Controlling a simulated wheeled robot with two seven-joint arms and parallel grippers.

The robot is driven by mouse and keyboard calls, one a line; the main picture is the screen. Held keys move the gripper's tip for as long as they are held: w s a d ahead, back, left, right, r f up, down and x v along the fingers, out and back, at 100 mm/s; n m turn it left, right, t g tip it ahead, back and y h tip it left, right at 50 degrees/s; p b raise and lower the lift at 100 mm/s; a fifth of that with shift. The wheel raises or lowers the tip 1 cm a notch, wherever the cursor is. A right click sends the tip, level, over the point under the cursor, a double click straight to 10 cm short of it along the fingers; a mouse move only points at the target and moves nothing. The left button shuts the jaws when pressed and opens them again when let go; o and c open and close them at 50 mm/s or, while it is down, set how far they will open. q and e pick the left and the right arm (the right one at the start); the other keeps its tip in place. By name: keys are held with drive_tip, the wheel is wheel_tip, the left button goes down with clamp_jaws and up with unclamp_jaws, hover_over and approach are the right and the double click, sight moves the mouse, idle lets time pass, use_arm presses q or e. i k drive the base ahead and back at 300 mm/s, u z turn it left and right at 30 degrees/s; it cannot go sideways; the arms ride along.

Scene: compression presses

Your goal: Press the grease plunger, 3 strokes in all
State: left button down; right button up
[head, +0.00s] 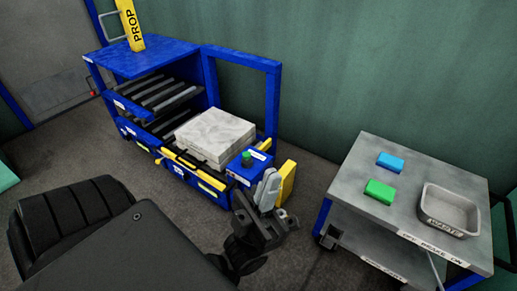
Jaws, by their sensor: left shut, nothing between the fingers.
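The grease plunger appears to be the small green knob (247,158) on top of a blue box (247,173) at the machine's front right corner. The knob stands upright and uncovered. My left gripper (269,182) has its pale grey fingers together with nothing between them. In the picture it is just right of and below the knob, apart from it. I cannot tell its exact distance from the box. My right gripper is out of view.
The blue machine holds a pale block (215,136); a yellow PROP bar (131,25) stands on its top. A yellow plate (288,181) is close behind my fingers. A grey cart (400,214) at right bears a blue block (390,162), a green block (379,191) and a waste tray (450,207).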

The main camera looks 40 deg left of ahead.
sight(247, 155)
drive_tip(key=z, duration=1.95)
drive_tip(key=k, duration=0.8)
drive_tip(key=u, duration=1.45)
